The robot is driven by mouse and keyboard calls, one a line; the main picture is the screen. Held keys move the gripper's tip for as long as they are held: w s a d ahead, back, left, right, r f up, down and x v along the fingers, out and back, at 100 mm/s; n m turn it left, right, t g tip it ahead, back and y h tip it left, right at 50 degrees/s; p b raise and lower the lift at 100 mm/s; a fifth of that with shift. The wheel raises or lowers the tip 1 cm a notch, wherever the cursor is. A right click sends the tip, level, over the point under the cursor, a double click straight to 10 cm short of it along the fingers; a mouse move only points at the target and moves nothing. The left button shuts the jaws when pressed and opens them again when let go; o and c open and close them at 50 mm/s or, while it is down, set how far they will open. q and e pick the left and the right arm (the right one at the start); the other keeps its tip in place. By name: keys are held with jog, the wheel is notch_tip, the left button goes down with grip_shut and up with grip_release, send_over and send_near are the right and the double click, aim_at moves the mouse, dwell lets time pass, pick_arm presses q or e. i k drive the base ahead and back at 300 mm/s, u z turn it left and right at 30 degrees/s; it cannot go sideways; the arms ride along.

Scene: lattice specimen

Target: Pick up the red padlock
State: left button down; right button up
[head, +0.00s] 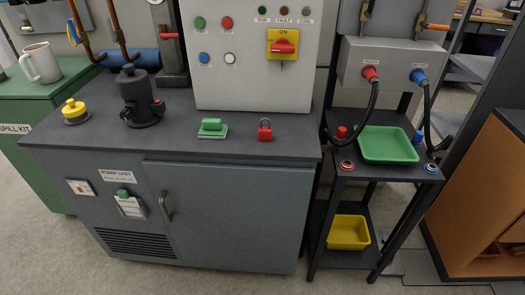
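The red padlock (265,131) sits upright on the dark grey top of the pump unit cabinet (225,153), near its right end. Its shackle points up. It stands just right of a green block on a pale base (212,128) and in front of the white control panel. Neither of my grippers shows in the head view.
A yellow bin (348,232) is on the lower shelf. A dark valve (139,98) and yellow knob (74,110) stand left. The countertop around the padlock's front is clear.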

aim_at(265, 133)
jog(key=u, duration=0.3)
jog(key=i, duration=0.9)
jog(key=z, duration=0.3)
